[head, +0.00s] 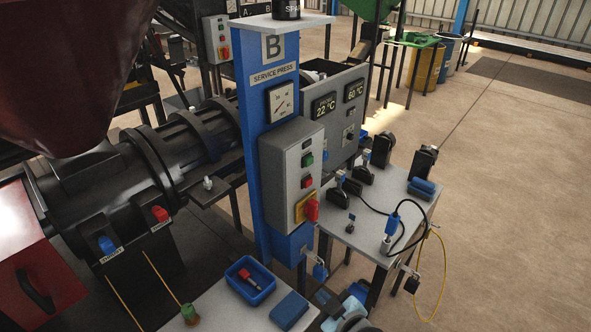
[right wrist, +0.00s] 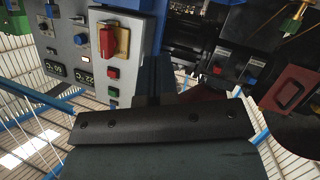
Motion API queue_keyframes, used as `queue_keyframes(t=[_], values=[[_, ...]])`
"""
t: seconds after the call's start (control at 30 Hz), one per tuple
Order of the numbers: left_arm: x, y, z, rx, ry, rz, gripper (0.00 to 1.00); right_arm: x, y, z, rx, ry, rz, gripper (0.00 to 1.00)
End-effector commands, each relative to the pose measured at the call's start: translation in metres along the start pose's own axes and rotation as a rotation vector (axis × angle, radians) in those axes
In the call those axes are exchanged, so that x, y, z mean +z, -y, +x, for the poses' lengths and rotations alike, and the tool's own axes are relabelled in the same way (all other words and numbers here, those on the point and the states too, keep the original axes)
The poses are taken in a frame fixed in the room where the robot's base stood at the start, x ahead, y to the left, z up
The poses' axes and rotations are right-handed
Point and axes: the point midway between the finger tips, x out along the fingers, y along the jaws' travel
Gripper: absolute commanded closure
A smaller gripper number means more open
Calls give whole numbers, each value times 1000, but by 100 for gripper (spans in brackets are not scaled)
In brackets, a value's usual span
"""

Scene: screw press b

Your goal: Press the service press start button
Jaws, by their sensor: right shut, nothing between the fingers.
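The service press's grey control box (head: 278,165) is on the blue column (head: 252,100) marked B. It carries a green button (head: 307,160), a red button (head: 307,182) below it, and a red rotary switch (head: 312,208) on a yellow plate. Labels are too small to read. In the right wrist view the box appears upside down, with the green button (right wrist: 113,94) lowest and the red button (right wrist: 113,74) above it. My right gripper (head: 338,303) is shut and empty, below the box and apart from the buttons. My left gripper is out of view.
A blue tray (head: 262,290) with a red-handled item lies on the front table. A side table (head: 340,228) with black tools, a cable and padlocks stands right of the column. A black press barrel (head: 180,150) is at left. Open floor lies at far right.

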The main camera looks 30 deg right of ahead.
Motion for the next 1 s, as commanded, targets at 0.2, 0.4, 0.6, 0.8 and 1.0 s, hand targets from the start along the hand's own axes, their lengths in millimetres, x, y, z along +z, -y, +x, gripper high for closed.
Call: queue_keyframes(t=[0.2,0.4,0.6,0.8,1.0], values=[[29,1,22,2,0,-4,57,-54,-85,44,281,-165,-300,100],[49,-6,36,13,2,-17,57,-107,-158,52,559,-244,-575,100],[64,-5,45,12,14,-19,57,-143,-205,44,763,-253,-767,100],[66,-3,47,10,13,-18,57,-155,-220,39,831,-244,-834,100],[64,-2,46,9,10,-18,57,-156,-220,38,831,-244,-835,100]])
